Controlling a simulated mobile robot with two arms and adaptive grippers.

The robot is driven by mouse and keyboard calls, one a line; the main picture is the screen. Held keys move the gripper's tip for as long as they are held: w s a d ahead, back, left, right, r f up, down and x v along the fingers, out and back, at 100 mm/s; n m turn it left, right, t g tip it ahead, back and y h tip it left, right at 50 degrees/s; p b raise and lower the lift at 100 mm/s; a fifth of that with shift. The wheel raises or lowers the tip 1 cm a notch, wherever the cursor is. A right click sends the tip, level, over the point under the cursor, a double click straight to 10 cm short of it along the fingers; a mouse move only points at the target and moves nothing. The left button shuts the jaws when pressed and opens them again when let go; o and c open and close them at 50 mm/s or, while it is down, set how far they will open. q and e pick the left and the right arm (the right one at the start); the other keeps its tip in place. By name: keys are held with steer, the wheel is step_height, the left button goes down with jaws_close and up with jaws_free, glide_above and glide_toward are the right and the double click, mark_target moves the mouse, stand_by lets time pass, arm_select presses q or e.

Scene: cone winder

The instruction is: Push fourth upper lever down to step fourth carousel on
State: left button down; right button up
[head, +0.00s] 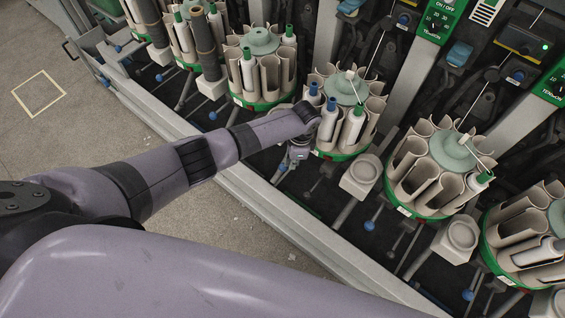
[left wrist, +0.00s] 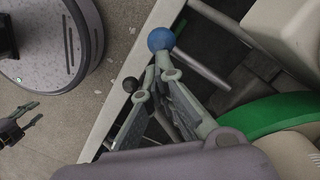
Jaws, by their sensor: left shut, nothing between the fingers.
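My left gripper (head: 283,172) is low at the front-left of a green-based carousel (head: 345,153) holding bobbins with blue tips. In the left wrist view its fingers (left wrist: 157,80) are shut and empty. A blue-balled lever (left wrist: 161,39) shows just beyond the fingertips, close to them; I cannot tell whether they touch. In the head view the arm and gripper hide the lever. My right gripper (left wrist: 38,110) shows at the left edge of the left wrist view, fingers apart and empty.
More carousels stand along the row, one to the right (head: 440,165) and one to the upper left (head: 262,62). A metal rail (head: 290,215) runs along the machine's front. A round grey cup (head: 363,170) sits near the carousel. The floor (head: 120,110) in front is clear.

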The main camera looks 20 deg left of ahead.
arm_select(q)
step_height(320, 180, up, 9)
steer(key=shift+w+d+f, duration=0.15)
steer(key=shift+w+d, duration=0.25)
steer(key=shift+d, duration=0.05)
steer(key=s+a+p, duration=0.5)
steer(key=s+p, duration=0.8)
steer(key=shift+s+f, duration=0.3)
steer(key=shift+f, duration=0.1)
